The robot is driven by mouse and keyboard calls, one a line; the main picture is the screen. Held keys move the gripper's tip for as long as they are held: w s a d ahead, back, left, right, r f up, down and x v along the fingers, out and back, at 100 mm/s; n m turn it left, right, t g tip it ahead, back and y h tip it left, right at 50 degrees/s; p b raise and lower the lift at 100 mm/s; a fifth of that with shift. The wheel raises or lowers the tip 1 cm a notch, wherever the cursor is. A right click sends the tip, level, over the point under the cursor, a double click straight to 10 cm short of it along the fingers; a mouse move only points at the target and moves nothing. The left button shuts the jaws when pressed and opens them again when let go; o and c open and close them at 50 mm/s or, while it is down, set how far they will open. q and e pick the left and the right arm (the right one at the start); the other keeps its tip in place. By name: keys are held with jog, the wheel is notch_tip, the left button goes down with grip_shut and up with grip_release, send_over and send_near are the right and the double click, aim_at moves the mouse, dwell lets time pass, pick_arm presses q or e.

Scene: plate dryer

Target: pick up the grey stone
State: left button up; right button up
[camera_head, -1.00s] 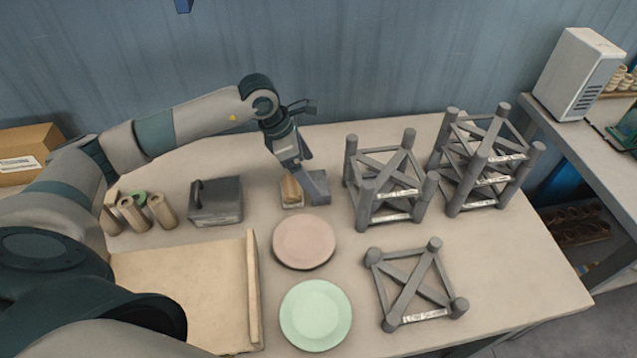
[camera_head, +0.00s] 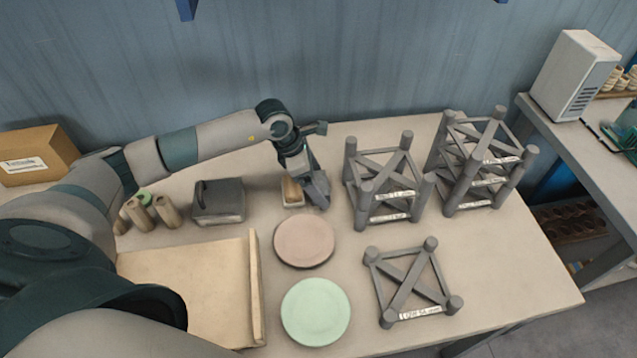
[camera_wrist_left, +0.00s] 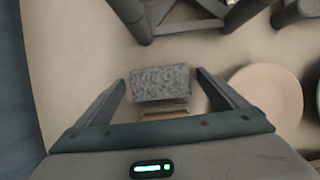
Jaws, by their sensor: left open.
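The grey stone (camera_wrist_left: 160,82) is a speckled rectangular block in the left wrist view. It lies between the two spread fingers of my left gripper (camera_wrist_left: 162,80), with gaps on both sides. In the head view my left gripper (camera_head: 312,188) points down over the stone near the back middle of the table and hides most of it. The gripper is open and holds nothing. My right gripper is not in view.
A small brown block (camera_head: 291,191) on a pale base sits just left of the stone. A pink plate (camera_head: 304,241) and green plate (camera_head: 316,311) lie in front. Grey racks (camera_head: 385,190) stand right. A dark grey box (camera_head: 219,202) stands left.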

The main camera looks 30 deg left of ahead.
pick_arm(q)
jog(key=shift+w+d+f, duration=0.1)
jog(key=shift+d+f, duration=0.1)
jog(key=shift+f, duration=0.4)
jog(key=c, duration=1.4)
jog(key=shift+o, duration=0.2)
jog(key=shift+r, duration=0.15)
